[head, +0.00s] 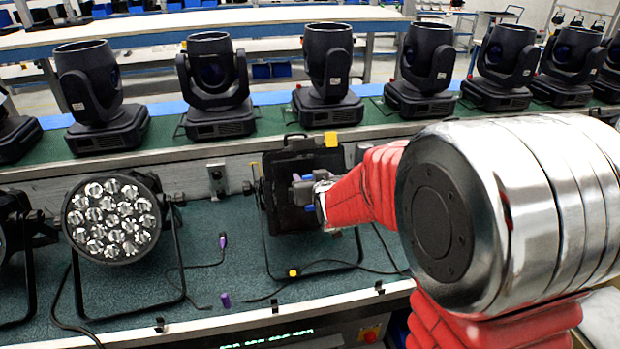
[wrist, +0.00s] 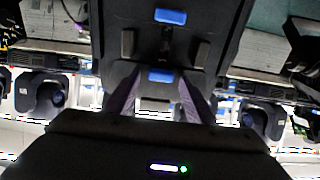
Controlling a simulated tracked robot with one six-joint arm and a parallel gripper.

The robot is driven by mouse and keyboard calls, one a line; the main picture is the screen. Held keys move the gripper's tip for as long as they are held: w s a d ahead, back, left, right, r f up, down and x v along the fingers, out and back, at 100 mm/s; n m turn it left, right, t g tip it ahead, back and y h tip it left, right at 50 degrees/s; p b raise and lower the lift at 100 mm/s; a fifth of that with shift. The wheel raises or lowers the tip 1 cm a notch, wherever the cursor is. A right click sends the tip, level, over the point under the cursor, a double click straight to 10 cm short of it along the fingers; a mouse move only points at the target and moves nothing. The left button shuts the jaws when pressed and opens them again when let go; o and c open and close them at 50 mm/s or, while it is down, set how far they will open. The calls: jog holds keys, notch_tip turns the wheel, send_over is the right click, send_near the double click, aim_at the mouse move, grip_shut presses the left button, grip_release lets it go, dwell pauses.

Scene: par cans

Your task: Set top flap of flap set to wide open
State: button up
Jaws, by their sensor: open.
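The flap set (head: 282,200) is a black square frame with flaps, standing on a yoke on the green bench in the middle of the head view. A dark upper flap (head: 296,143) rises at its top, with an orange tag (head: 331,139) beside it. My gripper (head: 306,188) is in front of the flap set and hides part of it. In the wrist view, my gripper (wrist: 160,98) is open, its two fingers on either side of a blue tab (wrist: 160,75) on a black panel. A second blue tab (wrist: 170,16) is farther up. I cannot tell whether the fingers touch the panel.
A round multi-lens par can (head: 112,216) stands to the left. Several black moving heads (head: 330,75) line the shelf behind. Cables and a purple plug (head: 225,300) lie on the bench (head: 200,275). My red arm blocks the right side.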

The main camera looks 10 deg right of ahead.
jog(key=shift+w+f, duration=0.1)
jog(key=shift+w, duration=0.1)
jog(key=shift+c, duration=0.5)
jog(key=c, duration=0.9)
jog(key=shift+a, duration=0.1)
jog(key=shift+c, duration=0.2)
